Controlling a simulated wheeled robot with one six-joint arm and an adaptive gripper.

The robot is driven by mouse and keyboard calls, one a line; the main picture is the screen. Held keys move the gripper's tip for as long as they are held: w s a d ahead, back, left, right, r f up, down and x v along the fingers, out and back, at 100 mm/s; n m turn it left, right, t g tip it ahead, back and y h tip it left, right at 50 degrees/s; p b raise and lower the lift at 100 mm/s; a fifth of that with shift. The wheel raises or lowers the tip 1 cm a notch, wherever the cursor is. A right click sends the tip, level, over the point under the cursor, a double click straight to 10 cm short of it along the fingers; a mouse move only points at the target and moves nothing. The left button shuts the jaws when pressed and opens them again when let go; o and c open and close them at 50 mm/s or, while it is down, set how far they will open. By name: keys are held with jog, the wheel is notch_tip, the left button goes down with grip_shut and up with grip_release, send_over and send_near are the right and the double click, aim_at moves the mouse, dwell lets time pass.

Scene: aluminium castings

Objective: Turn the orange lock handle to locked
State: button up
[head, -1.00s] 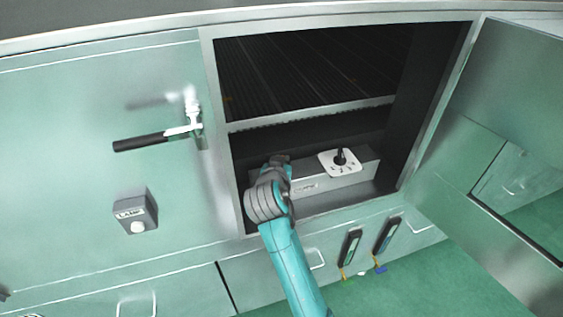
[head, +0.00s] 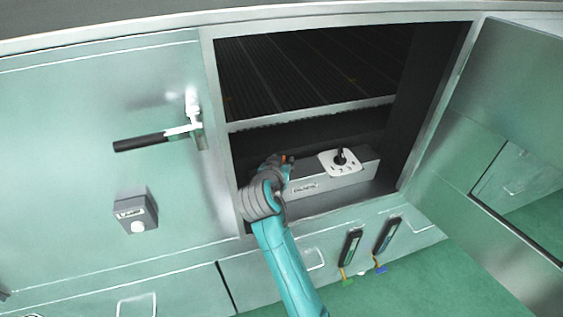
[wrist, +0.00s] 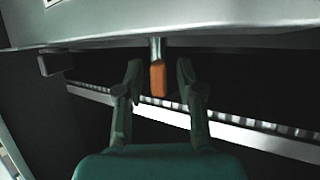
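The orange lock handle (wrist: 157,80) hangs from a short metal shaft in the wrist view, under a light metal housing. My gripper (wrist: 160,70) is open, with one dark finger on each side of the handle and a visible gap on both sides. In the head view, my gripper (head: 277,165) is inside the open cabinet, at the left end of the grey box. A small orange spot shows by its tip there; most of the handle is hidden.
The grey box (head: 325,184) carries a white dial plate (head: 336,169) with a black knob. The cabinet door (head: 515,90) stands open at right. A black-handled lever (head: 140,142) and a grey button box (head: 135,211) are on the left panel.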

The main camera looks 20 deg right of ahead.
jog(key=v, duration=1.2)
jog(key=shift+c, duration=0.2)
